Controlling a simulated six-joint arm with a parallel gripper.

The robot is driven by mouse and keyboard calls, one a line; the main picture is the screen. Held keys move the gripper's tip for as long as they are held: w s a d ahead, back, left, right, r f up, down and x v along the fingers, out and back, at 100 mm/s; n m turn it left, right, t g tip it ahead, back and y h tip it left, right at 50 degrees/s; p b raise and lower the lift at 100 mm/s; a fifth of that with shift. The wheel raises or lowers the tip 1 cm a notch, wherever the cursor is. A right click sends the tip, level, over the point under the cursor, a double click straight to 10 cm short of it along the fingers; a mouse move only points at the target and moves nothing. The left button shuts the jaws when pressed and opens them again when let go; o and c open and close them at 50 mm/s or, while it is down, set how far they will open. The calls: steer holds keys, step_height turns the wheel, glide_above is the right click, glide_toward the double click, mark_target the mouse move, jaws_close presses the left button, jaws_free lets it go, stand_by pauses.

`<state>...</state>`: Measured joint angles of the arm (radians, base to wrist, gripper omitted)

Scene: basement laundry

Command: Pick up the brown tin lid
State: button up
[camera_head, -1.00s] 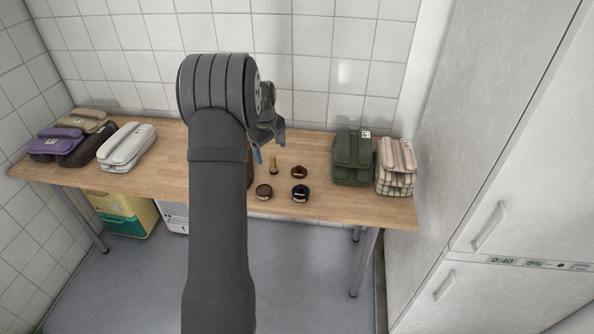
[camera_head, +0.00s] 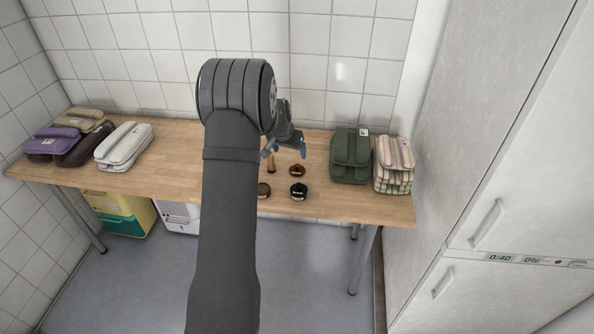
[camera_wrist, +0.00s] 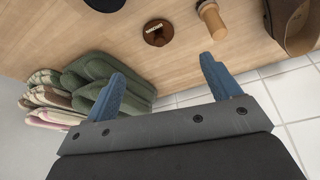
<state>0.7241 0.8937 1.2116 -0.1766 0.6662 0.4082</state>
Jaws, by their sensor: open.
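A small round reddish-brown piece with a darker middle and a pale label (camera_head: 297,171) lies on the wooden table; it also shows in the wrist view (camera_wrist: 158,33). A second brown round piece (camera_head: 264,190) lies nearer the front edge, partly behind my arm. I cannot tell for certain which is the tin lid. A dark round tin (camera_head: 299,192) stands in front of the reddish-brown piece. My gripper (camera_head: 285,153) is open and empty above the table, behind these pieces. In the wrist view the reddish-brown piece lies beyond the gap between my fingertips (camera_wrist: 163,69).
Green (camera_head: 350,157) and striped (camera_head: 393,165) folded bundles sit at right. Purple and white bundles (camera_head: 124,147) sit at left. A tiled wall rises behind.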

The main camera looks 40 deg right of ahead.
glide_above(296, 168)
steer(key=a, duration=0.2)
steer(key=f, duration=0.5)
steer(key=s+f, duration=0.1)
steer(key=f, duration=0.1)
steer(key=shift+a+f, duration=0.1)
steer(key=shift+f, duration=0.15)
steer(key=shift+x, duration=2.75)
steer(key=shift+s, duration=0.1)
steer(key=shift+c, duration=0.2)
steer(key=shift+r, duration=0.1)
steer(key=c, duration=1)
